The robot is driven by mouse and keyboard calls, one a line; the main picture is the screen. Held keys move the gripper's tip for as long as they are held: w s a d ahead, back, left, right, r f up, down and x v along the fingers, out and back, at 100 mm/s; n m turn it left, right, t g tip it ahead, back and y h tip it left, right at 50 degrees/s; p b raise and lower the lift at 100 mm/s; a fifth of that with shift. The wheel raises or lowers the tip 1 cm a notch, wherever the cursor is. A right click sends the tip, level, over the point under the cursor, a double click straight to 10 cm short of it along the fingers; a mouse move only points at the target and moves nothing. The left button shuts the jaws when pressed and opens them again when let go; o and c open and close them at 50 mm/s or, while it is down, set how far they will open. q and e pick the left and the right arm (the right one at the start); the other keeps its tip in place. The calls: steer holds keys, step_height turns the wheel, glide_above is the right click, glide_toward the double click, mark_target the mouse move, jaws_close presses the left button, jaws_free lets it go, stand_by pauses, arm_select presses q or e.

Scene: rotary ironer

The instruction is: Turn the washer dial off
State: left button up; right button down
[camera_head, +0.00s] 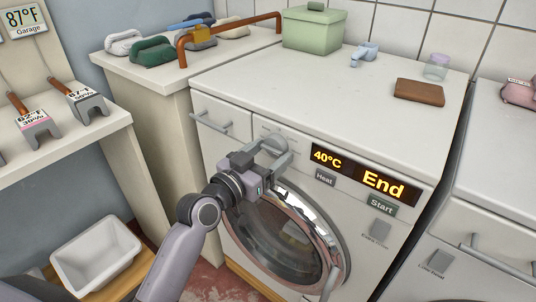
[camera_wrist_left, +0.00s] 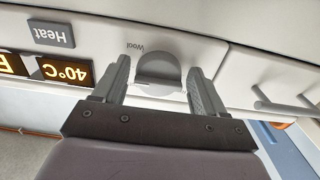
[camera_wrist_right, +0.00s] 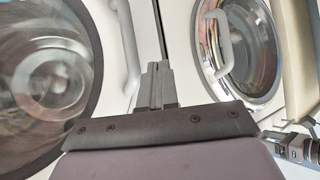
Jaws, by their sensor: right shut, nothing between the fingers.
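The washer dial (camera_wrist_left: 158,70) is a round grey knob with a raised grip on the white front panel, with the word Wool beside it. In the left wrist view my left gripper (camera_wrist_left: 159,82) is open, with one finger on each side of the dial and visible gaps between. In the head view the left gripper (camera_head: 266,155) is at the panel's upper left and partly hides the dial. The washer display (camera_head: 384,183) reads End, and another (camera_head: 327,158) reads 40°C. My right gripper (camera_wrist_right: 157,85) is shut and empty in front of round machine doors; the head view does not show it.
The round washer door (camera_head: 275,240) lies just below the left gripper. A drawer handle (camera_head: 210,123) sits to its left. A green box (camera_head: 312,29), a brown block (camera_head: 419,92) and a glass (camera_head: 436,67) stand on the washer top. A second machine (camera_head: 505,190) stands at right.

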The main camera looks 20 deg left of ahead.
arm_select(q)
steer(key=c, duration=0.7)
steer(key=shift+o, duration=0.2)
arm_select(e)
steer(key=shift+a, duration=0.1)
steer(key=shift+r, duration=0.15)
arm_select(q)
steer(key=n+p, duration=0.2)
steer(key=n, duration=0.2)
steer(key=n+p, duration=0.3)
steer(key=n, duration=0.1)
steer(key=n+p, duration=0.2)
steer(key=n, duration=0.2)
steer(key=shift+s+d+r, duration=0.15)
steer(key=shift+d+r, duration=0.15)
steer(key=shift+d, duration=0.05)
steer(key=n+p, duration=0.2)
steer(key=n, duration=0.3)
steer(key=shift+r+n, duration=0.15)
steer(key=shift+n, duration=0.25)
arm_select(e)
step_height(320, 180, up, 7)
steer(key=d, duration=0.1)
steer(key=shift+s, duration=0.3)
